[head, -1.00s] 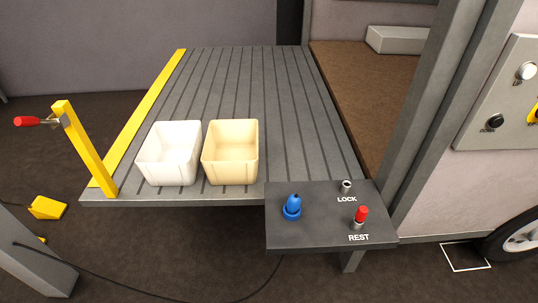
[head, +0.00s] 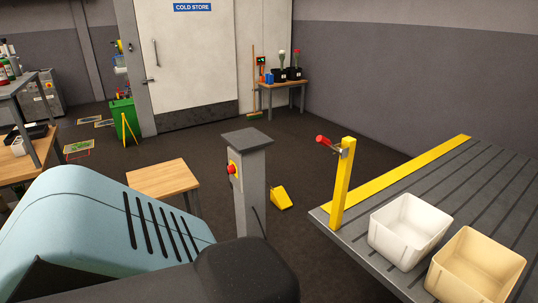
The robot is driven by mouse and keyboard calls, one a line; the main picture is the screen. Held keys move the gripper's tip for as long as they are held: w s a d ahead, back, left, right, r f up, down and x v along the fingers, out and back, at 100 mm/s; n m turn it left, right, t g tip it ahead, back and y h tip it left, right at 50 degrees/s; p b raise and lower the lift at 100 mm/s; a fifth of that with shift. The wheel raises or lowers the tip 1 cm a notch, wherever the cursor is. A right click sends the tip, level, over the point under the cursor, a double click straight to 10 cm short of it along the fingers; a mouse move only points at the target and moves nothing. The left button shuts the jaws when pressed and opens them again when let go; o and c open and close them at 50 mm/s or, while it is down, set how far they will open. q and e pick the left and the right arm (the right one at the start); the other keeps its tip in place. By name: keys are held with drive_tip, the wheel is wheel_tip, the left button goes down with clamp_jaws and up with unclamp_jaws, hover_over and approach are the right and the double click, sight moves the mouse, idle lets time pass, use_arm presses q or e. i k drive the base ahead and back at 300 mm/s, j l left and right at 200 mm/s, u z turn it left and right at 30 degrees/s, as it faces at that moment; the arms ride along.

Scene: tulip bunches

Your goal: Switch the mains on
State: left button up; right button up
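A grey post (head: 252,195) stands in the middle of the head view. On its left face is a red knob (head: 231,169) on a yellow backing; I cannot read any label on it or tell its setting. My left arm crosses the lower left of the view, in front of the post's foot. Neither of my grippers is in the view.
A low wooden table (head: 163,178) stands just left of the post. A yellow wedge (head: 281,197) lies on the floor behind it. A ribbed grey platform (head: 460,190) with a yellow post (head: 343,185), a red-handled lever (head: 325,142), a white bin (head: 408,232) and a cream bin (head: 475,266) is at right.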

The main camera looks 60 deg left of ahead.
sight(231, 169)
drive_tip(key=u, duration=2.2)
drive_tip(key=i+j+z, duration=0.45)
drive_tip(key=i+j, duration=0.15)
drive_tip(key=i, duration=0.5)
drive_tip(key=i+j+z, duration=0.45)
drive_tip(key=i+j, duration=0.55)
